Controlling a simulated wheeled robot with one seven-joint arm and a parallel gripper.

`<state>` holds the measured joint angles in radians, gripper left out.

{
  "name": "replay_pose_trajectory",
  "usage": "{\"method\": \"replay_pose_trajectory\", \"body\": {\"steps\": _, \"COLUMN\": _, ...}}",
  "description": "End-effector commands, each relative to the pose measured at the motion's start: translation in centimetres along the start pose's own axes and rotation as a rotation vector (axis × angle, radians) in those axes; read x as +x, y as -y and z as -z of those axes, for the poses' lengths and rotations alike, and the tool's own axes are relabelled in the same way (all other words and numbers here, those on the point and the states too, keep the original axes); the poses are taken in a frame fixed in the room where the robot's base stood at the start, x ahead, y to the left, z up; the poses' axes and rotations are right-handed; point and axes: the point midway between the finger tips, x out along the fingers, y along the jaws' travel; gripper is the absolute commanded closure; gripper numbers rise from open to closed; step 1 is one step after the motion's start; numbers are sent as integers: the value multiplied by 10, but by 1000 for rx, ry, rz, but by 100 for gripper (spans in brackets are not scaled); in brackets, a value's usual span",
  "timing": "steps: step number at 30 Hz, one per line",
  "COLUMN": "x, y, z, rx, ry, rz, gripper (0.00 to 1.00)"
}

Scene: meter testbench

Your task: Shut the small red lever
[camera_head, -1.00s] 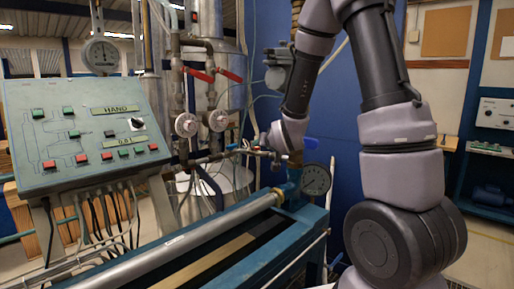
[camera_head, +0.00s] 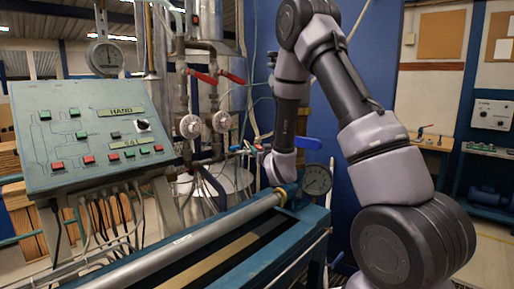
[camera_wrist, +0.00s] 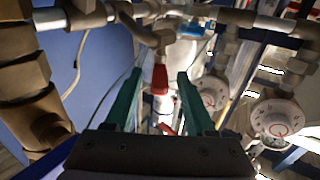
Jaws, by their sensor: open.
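A small red lever (camera_wrist: 160,79) hangs from a brown pipe fitting in the wrist view. It appears between the two green fingers of my gripper (camera_wrist: 160,76), which are apart with a gap on both sides of it. I cannot tell from the picture how deep the lever sits between them. In the head view a small red spot, likely this lever (camera_head: 257,146), shows beside my wrist at the low horizontal pipe. My gripper's fingers are mostly hidden there.
Two larger red levers (camera_head: 203,77) sit on the upright pipes. A blue lever (camera_head: 308,143) and a pressure gauge (camera_head: 317,180) are right of my wrist. White round dials (camera_wrist: 277,118) stand right in the wrist view. A control panel (camera_head: 90,135) stands at the left.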

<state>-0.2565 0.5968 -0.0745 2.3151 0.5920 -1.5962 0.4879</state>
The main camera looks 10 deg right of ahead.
Motion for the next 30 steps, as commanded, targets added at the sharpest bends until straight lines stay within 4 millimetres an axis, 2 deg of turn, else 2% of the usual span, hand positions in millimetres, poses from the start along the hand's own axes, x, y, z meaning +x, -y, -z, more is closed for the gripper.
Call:
{"method": "replay_pose_trajectory", "body": {"steps": 3, "x": 22, "y": 0, "z": 0, "rx": 1, "ry": -2, "rz": 0, "gripper": 45}}
{"method": "replay_pose_trajectory", "body": {"steps": 9, "x": 43, "y": 0, "z": 0, "rx": 1, "ry": 0, "rz": -1, "gripper": 45}}
{"method": "replay_pose_trajectory", "body": {"steps": 20, "x": 48, "y": 0, "z": 0, "rx": 1, "ry": 1, "rz": 0, "gripper": 45}}
{"method": "replay_pose_trajectory", "body": {"steps": 24, "x": 48, "y": 0, "z": 0, "rx": 1, "ry": 1, "rz": 0, "gripper": 99}}
{"method": "replay_pose_trajectory", "body": {"steps": 30, "x": 48, "y": 0, "z": 0, "rx": 1, "ry": 1, "rz": 0, "gripper": 100}}
